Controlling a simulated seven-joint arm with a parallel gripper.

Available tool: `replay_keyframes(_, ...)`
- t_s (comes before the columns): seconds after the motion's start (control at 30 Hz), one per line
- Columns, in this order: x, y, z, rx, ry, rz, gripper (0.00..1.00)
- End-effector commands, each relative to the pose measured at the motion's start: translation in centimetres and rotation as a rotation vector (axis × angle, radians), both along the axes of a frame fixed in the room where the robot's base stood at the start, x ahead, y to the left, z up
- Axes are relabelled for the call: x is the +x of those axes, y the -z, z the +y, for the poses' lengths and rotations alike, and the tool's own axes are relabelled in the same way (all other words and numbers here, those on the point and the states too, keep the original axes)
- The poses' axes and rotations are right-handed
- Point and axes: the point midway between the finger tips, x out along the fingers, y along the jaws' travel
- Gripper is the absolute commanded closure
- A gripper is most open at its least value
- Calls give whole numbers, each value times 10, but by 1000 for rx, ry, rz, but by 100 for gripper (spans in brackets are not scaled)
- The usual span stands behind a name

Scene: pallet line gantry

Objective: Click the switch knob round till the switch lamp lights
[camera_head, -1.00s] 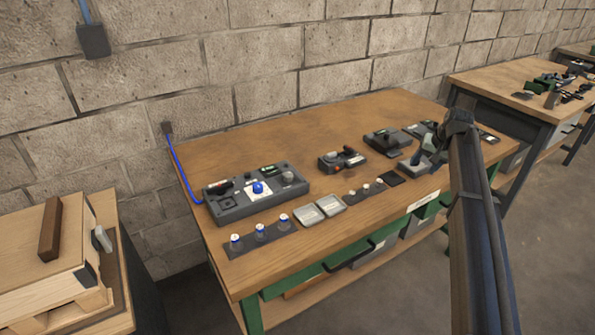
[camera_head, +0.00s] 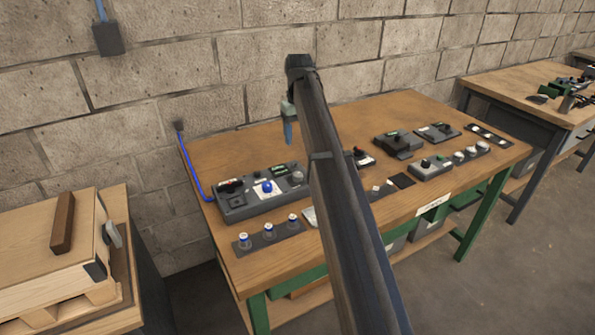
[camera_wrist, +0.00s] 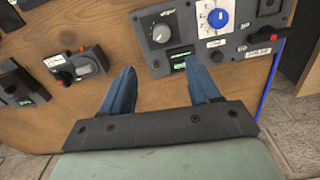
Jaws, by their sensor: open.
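A grey control box (camera_head: 236,212) sits at the left end of the workbench. It carries a blue knob (camera_head: 267,187) on a white dial plate, a grey knob (camera_head: 297,177) and a small green-lit display (camera_head: 280,169). In the wrist view, the blue knob (camera_wrist: 218,18) is at the top right and the grey knob (camera_wrist: 162,33) is left of it. I cannot tell which part is the switch lamp. My gripper (camera_wrist: 159,70) is open and empty, its blue fingers apart below the box's edge in the wrist view. In the head view, my gripper (camera_head: 288,132) hangs above the bench.
Other boxes with knobs and switches (camera_head: 398,144) sit further right on the workbench (camera_head: 285,258). A block wall stands behind. A wooden crate (camera_head: 50,230) is at the left.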

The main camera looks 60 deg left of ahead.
Motion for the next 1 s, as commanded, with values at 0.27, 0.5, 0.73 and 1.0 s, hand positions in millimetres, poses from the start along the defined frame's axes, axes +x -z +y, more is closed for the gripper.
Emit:
replay_keyframes(0.27,-4,23,0,-4,-8,-1,39)
replay_keyframes(0.5,-4,65,0,-4,-7,-1,39)
replay_keyframes(0.73,-4,103,0,-3,-6,-1,39)
replay_keyframes(1.0,-3,131,1,-2,-6,-2,39)
